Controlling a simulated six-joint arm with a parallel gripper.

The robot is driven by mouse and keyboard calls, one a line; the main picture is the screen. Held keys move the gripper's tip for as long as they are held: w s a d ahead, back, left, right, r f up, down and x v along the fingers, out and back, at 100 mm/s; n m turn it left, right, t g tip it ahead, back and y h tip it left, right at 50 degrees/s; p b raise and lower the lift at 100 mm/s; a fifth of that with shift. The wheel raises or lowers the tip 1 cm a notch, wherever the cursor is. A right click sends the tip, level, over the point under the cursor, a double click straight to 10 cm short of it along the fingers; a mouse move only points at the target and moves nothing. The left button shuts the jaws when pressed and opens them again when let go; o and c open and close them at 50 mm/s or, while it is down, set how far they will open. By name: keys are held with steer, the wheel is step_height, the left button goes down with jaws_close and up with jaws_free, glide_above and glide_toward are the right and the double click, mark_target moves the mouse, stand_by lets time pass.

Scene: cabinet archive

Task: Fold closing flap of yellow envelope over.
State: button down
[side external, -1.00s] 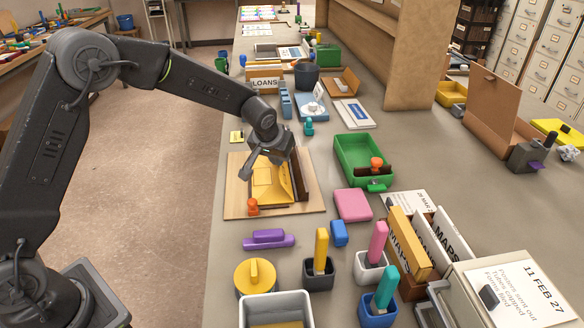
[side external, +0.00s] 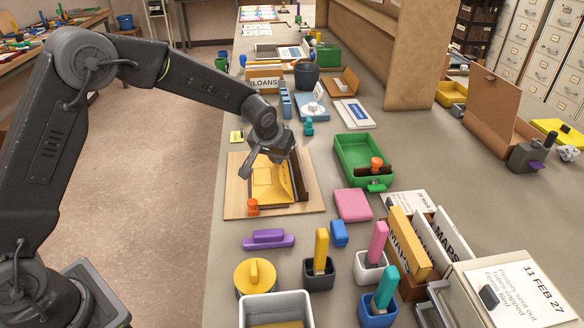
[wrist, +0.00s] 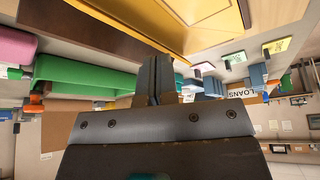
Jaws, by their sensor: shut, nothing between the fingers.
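The yellow envelope (side external: 265,187) lies on a light wooden board (side external: 236,202), inside a dark brown rail along its right side (side external: 301,181). A yellow panel, seemingly the flap, slants up at its right part; my gripper hides some of its far end. My gripper (side external: 262,160) is low over the far end of the envelope, its fingers shut and empty. In the wrist view the shut fingers (wrist: 160,78) point toward the dark brown rail (wrist: 130,35), with yellow envelope edges (wrist: 205,30) above them. I cannot tell whether the fingers touch the flap.
A green tray (side external: 347,150) and a pink block (side external: 353,204) stand to the right, a purple stamp-like block (side external: 269,239) nearer. Blue and teal items stand beyond the board. Bare counter lies between these.

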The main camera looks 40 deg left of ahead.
step_height(320, 180, up, 8)
steer(key=shift+f, duration=0.2)
stand_by(0.4)
steer(key=s+r, duration=1.3)
steer(key=r, duration=0.2)
steer(key=s+f+m, duration=0.1)
steer(key=s+f, duration=0.2)
steer(key=s, duration=0.7)
steer(key=s+f+m+h, duration=0.1)
steer(key=s+f+m, duration=0.1)
steer(key=s, duration=0.9)
steer(key=shift+s+d+f+t, duration=0.25)
steer(key=shift+f+t, duration=0.05)
steer(key=shift+f, duration=0.45)
